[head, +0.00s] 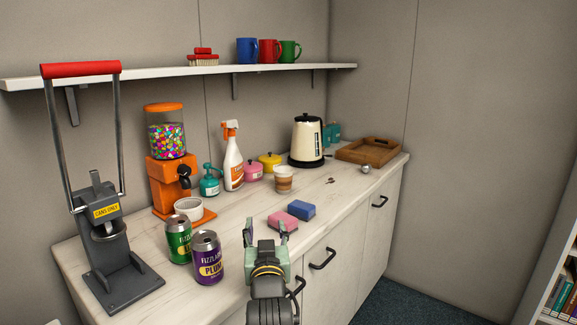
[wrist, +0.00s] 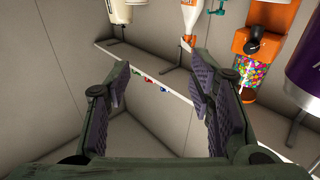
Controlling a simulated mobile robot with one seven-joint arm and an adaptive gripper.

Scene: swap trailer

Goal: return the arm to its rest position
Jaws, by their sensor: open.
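My gripper (head: 266,232) is in the lower middle of the head view, over the front part of the counter. Its two fingers are apart with nothing between them. In the wrist view my gripper (wrist: 163,95) shows its dark padded fingers spread, with the wall and shelf beyond. My arm comes in from the bottom of the head view. The purple can (head: 208,258) stands just left of my gripper. A pink sponge (head: 283,222) and a blue sponge (head: 301,209) lie on the counter close beyond the fingertips.
A green can (head: 179,240), can crusher (head: 105,240) and orange candy dispenser (head: 170,180) stand left. A spray bottle (head: 231,160), paper cup (head: 284,180), kettle (head: 306,140) and wooden tray (head: 346,151) stand further back. The shelf (head: 150,75) holds mugs. Floor right of the counter is clear.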

